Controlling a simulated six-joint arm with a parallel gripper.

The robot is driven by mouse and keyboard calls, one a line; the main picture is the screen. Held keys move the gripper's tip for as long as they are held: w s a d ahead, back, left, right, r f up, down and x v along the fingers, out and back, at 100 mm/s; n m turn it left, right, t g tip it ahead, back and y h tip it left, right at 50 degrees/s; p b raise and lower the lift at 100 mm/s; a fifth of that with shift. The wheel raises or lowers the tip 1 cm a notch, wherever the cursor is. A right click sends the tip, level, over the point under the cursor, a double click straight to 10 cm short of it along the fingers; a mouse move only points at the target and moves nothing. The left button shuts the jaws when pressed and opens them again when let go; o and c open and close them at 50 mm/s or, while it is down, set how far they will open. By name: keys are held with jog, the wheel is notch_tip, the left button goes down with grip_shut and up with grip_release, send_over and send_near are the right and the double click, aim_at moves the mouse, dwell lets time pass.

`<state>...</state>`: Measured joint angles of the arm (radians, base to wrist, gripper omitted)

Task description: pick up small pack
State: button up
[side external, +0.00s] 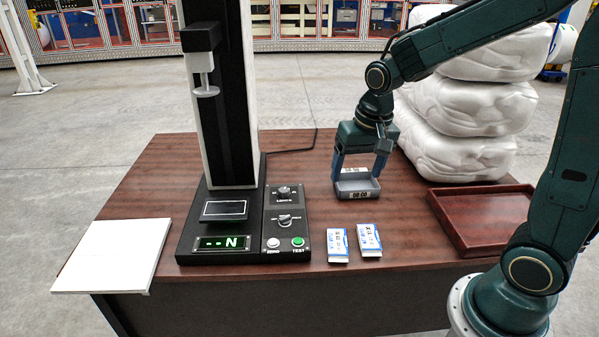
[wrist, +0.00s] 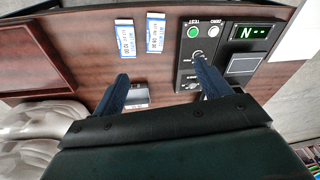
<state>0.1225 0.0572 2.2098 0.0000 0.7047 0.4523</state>
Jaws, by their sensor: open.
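Two small white-and-blue packs lie side by side on the table in front of my gripper. The left pack (side external: 338,245) and the right pack (side external: 369,240) are apart, with bare wood between them. In the wrist view they appear near the top, as one pack (wrist: 155,32) and another pack (wrist: 125,38). My gripper (side external: 359,176) points down, open, behind the packs and touching neither. In the wrist view my gripper (wrist: 160,71) has its fingers wide apart. A grey box (side external: 357,188) with dark markings is at the fingertips; in the wrist view the left finger partly hides it.
A test stand (side external: 220,130) with a control panel (side external: 285,220) stands left of the packs. An empty reddish-brown tray (side external: 480,190) is at the right. White wrapped bundles (side external: 465,130) are stacked behind it. A white board (side external: 112,256) lies at the left edge.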

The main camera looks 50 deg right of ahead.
jog(key=w+d+f+m+g, duration=0.2)
jog(key=w+f, duration=0.3)
jog(key=f, duration=0.7)
jog(key=shift+d+m, duration=0.65)
jog(key=shift+m, duration=0.15)
jog(key=shift+f, duration=0.15)
send_over(338, 241)
jog(key=shift+w+d+f, duration=0.1)
jog(key=shift+f, duration=4.1)
jog(key=shift+f, duration=2.6)
jog(key=c, duration=1.1)
jog(key=shift+r, duration=0.1)
